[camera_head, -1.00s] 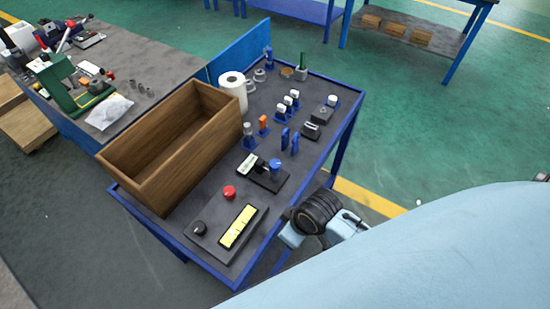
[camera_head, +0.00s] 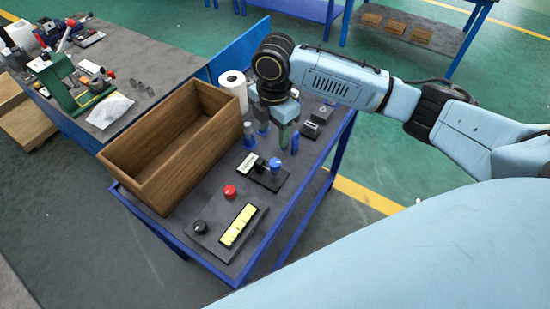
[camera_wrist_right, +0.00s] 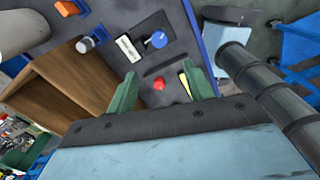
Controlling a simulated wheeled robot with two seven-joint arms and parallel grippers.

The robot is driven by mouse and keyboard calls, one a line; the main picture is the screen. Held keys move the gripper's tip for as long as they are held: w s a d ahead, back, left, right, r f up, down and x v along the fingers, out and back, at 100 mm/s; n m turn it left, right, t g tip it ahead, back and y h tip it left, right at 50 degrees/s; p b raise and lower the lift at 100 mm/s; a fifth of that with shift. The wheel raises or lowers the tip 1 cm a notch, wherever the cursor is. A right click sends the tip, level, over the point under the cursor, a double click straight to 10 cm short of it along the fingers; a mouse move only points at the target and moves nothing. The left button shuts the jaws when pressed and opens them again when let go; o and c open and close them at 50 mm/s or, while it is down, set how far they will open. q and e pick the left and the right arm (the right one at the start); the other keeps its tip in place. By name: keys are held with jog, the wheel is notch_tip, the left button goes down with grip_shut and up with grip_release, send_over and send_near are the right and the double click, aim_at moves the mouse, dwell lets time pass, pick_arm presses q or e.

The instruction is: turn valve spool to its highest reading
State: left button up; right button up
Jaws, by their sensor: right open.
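A blue knob (camera_head: 275,165) stands on a small dark block with a white label plate (camera_head: 247,162) beside it. I cannot tell for sure that this knob is the valve spool. The wrist view also shows the blue knob (camera_wrist_right: 159,39) and the label plate (camera_wrist_right: 128,48), beyond my fingers. My right gripper (camera_head: 284,138) hangs over the table just behind the knob, apart from it. In the wrist view its two green fingers (camera_wrist_right: 163,92) are spread with nothing held between them. My left gripper is not in view.
A dark panel with a red button (camera_head: 229,191), a black knob (camera_head: 199,227) and a yellow display (camera_head: 238,225) lies at the near end. A wooden box (camera_head: 172,140) stands on the left side. Small blue parts, partly hidden by my arm, and a white roll (camera_head: 233,85) are further back.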

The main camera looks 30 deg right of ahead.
aim_at(275, 163)
jog(key=f, duration=0.4)
jog(key=f+b, duration=0.1)
jog(key=f, duration=0.7)
jog(key=shift+d+f, duration=0.25)
jog(key=shift+f, duration=0.15)
jog(key=c, duration=1)
